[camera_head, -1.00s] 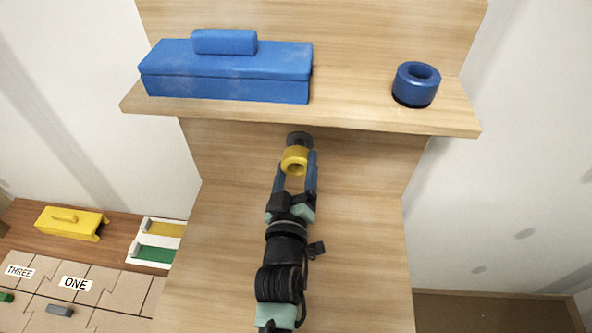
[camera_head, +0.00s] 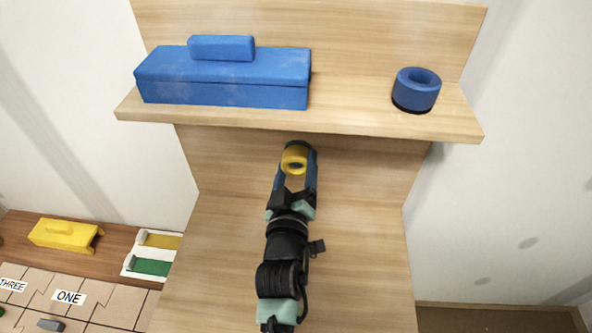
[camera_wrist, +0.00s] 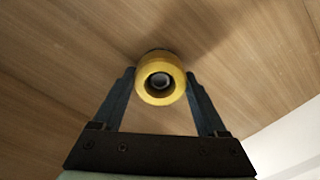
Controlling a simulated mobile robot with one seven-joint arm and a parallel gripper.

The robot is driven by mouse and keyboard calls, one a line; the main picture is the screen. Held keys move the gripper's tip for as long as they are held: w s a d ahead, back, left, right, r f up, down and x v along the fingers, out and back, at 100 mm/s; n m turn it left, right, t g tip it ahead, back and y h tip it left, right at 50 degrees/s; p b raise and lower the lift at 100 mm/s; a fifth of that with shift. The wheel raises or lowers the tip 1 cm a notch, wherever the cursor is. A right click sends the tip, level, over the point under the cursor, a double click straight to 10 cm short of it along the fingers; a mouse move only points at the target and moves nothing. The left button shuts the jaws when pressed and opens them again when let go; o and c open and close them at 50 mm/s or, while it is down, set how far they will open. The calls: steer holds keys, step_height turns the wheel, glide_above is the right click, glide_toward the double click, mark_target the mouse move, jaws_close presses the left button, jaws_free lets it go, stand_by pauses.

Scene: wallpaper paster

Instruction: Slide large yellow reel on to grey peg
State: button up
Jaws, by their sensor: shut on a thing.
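The yellow reel (camera_head: 295,157) is held between the fingertips of my gripper (camera_head: 297,168), just under the shelf and in front of the wooden back panel. In the wrist view, the yellow reel (camera_wrist: 161,80) sits between the two fingers of my gripper (camera_wrist: 162,88), with its hole facing the camera. A round grey end, likely the grey peg (camera_wrist: 161,81), shows inside the hole. A dark rim shows behind the reel's top edge. How far the reel is along the peg cannot be told.
A wooden shelf (camera_head: 350,125) overhangs just above the reel. It carries a blue lidded box (camera_head: 225,75) and a blue ring (camera_head: 416,89). The panel beside my arm is bare.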

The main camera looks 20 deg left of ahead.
steer(key=shift+w+a, duration=0.15)
steer(key=shift+w, duration=0.3)
steer(key=o, duration=1.3)
steer(key=shift+s, duration=0.15)
steer(key=p+v, duration=0.4)
steer(key=v, duration=0.3)
